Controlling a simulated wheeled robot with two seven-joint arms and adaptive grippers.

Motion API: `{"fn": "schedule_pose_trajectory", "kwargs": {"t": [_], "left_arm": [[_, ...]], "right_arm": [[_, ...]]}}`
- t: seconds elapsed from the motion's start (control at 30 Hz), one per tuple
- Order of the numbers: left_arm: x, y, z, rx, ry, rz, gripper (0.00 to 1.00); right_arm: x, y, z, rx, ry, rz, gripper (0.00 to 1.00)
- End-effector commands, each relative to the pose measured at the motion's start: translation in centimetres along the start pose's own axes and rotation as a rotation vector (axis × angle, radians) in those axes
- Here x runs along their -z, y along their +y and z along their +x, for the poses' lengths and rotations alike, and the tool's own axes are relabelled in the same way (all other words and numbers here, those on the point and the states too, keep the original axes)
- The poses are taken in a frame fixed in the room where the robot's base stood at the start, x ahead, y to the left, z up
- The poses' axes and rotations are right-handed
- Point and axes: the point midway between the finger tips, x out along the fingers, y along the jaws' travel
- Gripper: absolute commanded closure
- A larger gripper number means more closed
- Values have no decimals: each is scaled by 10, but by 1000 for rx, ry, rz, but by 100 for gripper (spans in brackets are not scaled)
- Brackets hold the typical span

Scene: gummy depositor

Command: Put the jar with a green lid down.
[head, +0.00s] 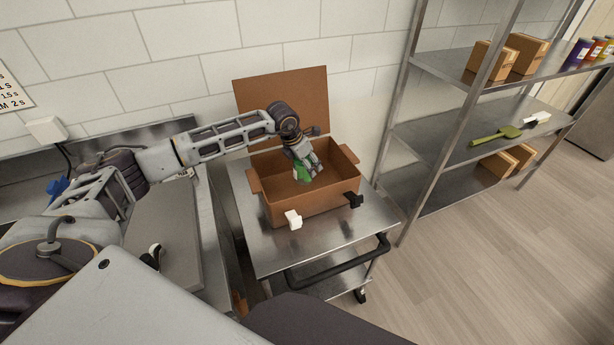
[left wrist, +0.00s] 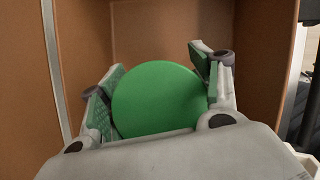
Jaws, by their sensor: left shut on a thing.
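The jar's green lid (left wrist: 160,98) fills the middle of the left wrist view, between the two fingers of my left gripper (left wrist: 158,90). In the head view the green lid (head: 302,173) shows small beside the left gripper (head: 307,172). My left gripper is shut on the jar and holds it at the opening of the brown box (head: 318,197). The jar's body is hidden under the lid, and I cannot tell whether it touches the box floor. My right gripper is not in view.
The box stands open on a steel cart (head: 262,243), its lid (head: 283,100) raised against the wall. A white clip (head: 293,219) and a black clip (head: 354,200) are at its front. A metal shelf (head: 430,132) with boxes stands to the right.

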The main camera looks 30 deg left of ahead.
Motion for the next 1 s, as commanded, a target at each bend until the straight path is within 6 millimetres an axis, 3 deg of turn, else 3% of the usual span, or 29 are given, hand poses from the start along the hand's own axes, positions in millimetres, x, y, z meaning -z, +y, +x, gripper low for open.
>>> {"fn": "schedule_pose_trajectory", "kwargs": {"t": [0.53,0.73,1.0], "left_arm": [[5,0,11,1,0,0,65],[13,-1,30,2,1,0,65],[22,0,52,1,1,-1,65]], "right_arm": [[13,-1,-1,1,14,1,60],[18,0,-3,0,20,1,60],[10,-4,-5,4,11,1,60]]}}
